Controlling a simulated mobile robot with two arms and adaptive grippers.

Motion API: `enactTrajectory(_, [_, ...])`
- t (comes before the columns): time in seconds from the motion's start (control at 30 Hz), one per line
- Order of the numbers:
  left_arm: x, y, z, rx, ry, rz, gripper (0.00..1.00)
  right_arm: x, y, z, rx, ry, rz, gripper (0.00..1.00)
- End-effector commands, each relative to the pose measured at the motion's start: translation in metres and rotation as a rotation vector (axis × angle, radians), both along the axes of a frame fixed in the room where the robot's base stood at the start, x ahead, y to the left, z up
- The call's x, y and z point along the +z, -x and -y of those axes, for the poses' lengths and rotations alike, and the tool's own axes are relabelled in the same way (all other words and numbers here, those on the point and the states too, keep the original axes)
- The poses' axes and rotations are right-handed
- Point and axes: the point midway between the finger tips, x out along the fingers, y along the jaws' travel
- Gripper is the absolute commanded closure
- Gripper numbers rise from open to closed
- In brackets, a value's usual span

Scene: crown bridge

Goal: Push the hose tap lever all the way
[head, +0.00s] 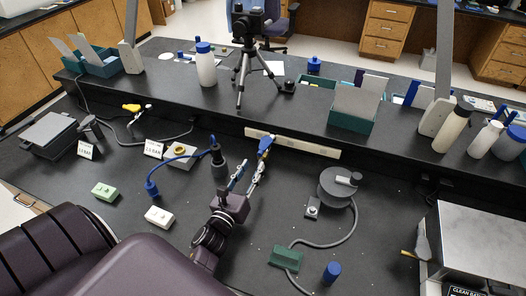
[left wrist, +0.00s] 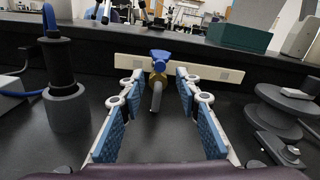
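The hose tap has a blue lever (head: 265,144) and sits on a cream rail (head: 310,150) at the base of the raised shelf. In the left wrist view the blue lever (left wrist: 159,57) tops a yellow body, with a grey spout (left wrist: 157,95) hanging down in front. My left gripper (head: 251,168) is open, its two blue-padded fingers pointing at the tap. In the left wrist view the open fingers (left wrist: 158,88) appear on either side of the spout, with the lever above and beyond the tips. I see no clear contact. My right gripper is not in view.
A grey round device (head: 338,187) with a cable is to the right. A green block (head: 285,258) and blue cylinder (head: 331,272) lie nearer. The raised shelf edge is behind the tap.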

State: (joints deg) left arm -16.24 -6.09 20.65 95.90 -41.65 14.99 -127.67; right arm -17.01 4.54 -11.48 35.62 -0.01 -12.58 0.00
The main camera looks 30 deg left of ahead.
Motion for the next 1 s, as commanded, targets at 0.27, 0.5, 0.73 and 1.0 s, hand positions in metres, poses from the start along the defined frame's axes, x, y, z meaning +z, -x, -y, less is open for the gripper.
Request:
enactTrajectory(0.27, [0.004, -0.037, -0.007, -0.002, -0.007, 0.003, 0.69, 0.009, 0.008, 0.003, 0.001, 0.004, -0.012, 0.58])
enactTrajectory(0.5, [0.003, -0.067, -0.014, -0.001, -0.006, 0.003, 0.69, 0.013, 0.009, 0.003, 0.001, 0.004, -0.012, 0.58])
enactTrajectory(0.73, [0.001, -0.075, -0.015, -0.002, -0.004, 0.002, 0.69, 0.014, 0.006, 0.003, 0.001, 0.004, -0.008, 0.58])
enactTrajectory(1.0, [0.001, -0.075, -0.015, -0.001, -0.004, 0.001, 0.79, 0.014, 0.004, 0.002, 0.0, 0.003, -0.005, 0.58])
